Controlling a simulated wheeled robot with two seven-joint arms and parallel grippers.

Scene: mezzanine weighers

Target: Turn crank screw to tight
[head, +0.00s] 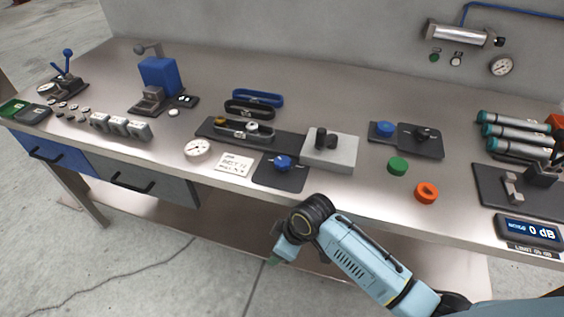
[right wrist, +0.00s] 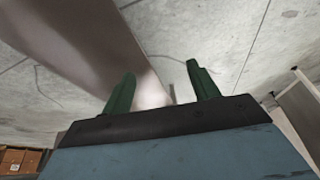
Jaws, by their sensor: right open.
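A blue knob (head: 283,162) sits on a dark plate (head: 268,178) at the bench's front edge, beside a dark rail (head: 215,130) carrying a belt loop and round pulleys. I cannot tell which of these is the crank screw. My right gripper (head: 275,260) hangs in front of the bench, below its top and apart from everything. Its green fingers show spread and empty in the right wrist view (right wrist: 160,85), with floor beyond them. My left gripper is not in view.
A grey block with black knobs (head: 329,151) stands right of the blue knob. A white dial (head: 197,149) and a note card (head: 235,164) lie to its left. The bench's back strip is mostly clear.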

